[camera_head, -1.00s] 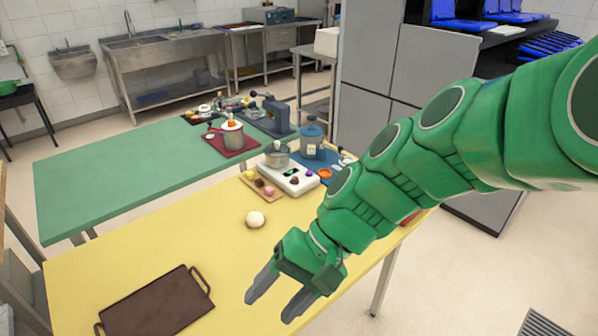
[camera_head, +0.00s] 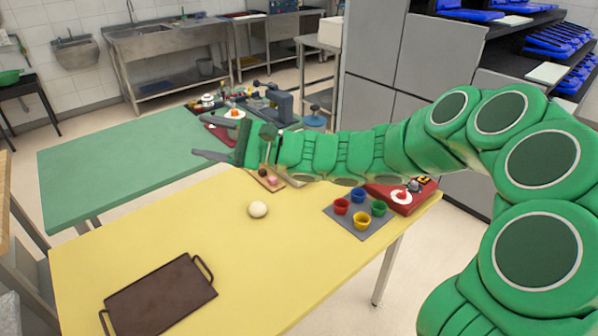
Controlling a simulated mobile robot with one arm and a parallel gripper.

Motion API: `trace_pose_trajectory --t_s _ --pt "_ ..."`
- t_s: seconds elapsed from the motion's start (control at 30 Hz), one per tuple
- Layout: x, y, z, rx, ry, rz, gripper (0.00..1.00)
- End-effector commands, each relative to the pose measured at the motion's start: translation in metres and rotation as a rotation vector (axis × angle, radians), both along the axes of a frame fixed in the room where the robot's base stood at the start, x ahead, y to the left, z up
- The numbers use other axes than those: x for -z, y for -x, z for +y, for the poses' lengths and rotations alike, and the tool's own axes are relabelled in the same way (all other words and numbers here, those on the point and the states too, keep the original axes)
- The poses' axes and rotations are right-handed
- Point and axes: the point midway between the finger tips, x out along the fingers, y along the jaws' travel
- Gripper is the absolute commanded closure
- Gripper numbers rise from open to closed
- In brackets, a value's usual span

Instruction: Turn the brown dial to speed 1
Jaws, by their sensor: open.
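The brown dial is not visible now. The white device that carried a dark brown knob in the earlier picture is hidden behind my arm. My gripper (camera_head: 197,139) is open and empty, with its two fingers pointing left, and appears over the near right part of the green table. A small wooden board (camera_head: 267,180) with a dark ball and a pink ball shows just below my wrist. The dial's pointer and speed marks cannot be seen.
On the yellow table (camera_head: 180,240) are a brown tray (camera_head: 160,298), a pale ball (camera_head: 258,209), a grey mat (camera_head: 340,222) with coloured cups and a red device (camera_head: 412,199). The green table (camera_head: 110,165) is mostly bare at left.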

Motion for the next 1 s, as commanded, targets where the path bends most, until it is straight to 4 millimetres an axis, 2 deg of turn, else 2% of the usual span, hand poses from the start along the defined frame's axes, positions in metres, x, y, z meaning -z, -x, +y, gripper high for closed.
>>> trace_pose_trajectory --t_s 0.03,0.17,0.27,0.47,0.67,0.8,1.0 --pt "0.006 -0.019 0.001 0.035 -0.030 0.045 0.40" --pt "0.019 -0.067 -0.002 0.133 -0.102 0.146 0.40" --pt "0.036 -0.105 -0.008 0.218 -0.150 0.225 0.40" --pt "0.085 -0.175 -0.029 0.392 -0.226 0.386 0.40" --pt "0.157 -0.236 -0.060 0.580 -0.275 0.546 0.40" --pt "0.217 -0.270 -0.090 0.724 -0.293 0.650 0.40" --pt "0.301 -0.299 -0.137 0.916 -0.303 0.777 0.40"
